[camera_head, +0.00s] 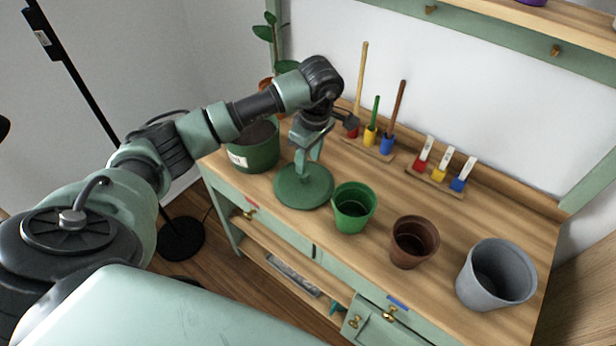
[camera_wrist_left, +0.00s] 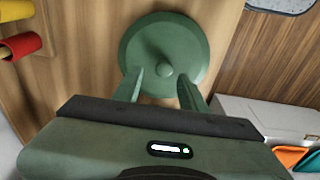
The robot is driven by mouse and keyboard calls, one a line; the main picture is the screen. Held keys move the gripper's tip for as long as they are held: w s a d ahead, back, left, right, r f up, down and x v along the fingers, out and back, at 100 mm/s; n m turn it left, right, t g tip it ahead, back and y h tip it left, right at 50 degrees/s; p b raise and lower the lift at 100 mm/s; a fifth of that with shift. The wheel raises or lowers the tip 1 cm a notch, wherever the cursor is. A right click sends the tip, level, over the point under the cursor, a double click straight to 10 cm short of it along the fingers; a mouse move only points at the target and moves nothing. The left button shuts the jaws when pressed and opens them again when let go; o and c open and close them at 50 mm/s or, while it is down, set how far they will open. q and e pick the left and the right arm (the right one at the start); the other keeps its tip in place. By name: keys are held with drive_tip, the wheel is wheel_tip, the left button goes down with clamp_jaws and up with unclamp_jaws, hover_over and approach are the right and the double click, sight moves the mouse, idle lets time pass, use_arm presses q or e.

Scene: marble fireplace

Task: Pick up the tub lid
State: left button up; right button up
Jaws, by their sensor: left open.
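The tub lid (camera_head: 290,192) is a round green disc with a small knob in its middle. It lies flat on the wooden bench top, near the front edge. In the left wrist view the lid (camera_wrist_left: 165,35) fills the upper middle, with its knob between my fingertips in the picture. My left gripper (camera_head: 304,168) points down over the lid; it also shows in the left wrist view (camera_wrist_left: 161,76). It is open and empty. I cannot tell whether the fingers touch the lid. A dark green tub (camera_head: 256,155) of soil stands behind and left of it. My right gripper is out of view.
A bright green pot (camera_head: 353,208) stands close right of the lid. A brown pot (camera_head: 414,243) and a grey pot (camera_head: 495,275) stand further right. Racks of coloured tools (camera_head: 370,140) line the back of the bench (camera_head: 400,192). A leafy plant is behind my arm.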

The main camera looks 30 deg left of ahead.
sight(304, 180)
use_arm(q)
drive_tip(key=shift+s+a+f+p, duration=0.15)
drive_tip(key=shift+s+f+p, duration=0.25)
drive_tip(key=shift+f, duration=0.4)
drive_tip(key=f, duration=0.3)
drive_tip(key=shift+a+f+p, duration=0.2)
drive_tip(key=shift+f+p, duration=0.2)
drive_tip(key=shift+f, duration=0.25)
drive_tip(key=shift+w, duration=0.1)
clamp_jaws()
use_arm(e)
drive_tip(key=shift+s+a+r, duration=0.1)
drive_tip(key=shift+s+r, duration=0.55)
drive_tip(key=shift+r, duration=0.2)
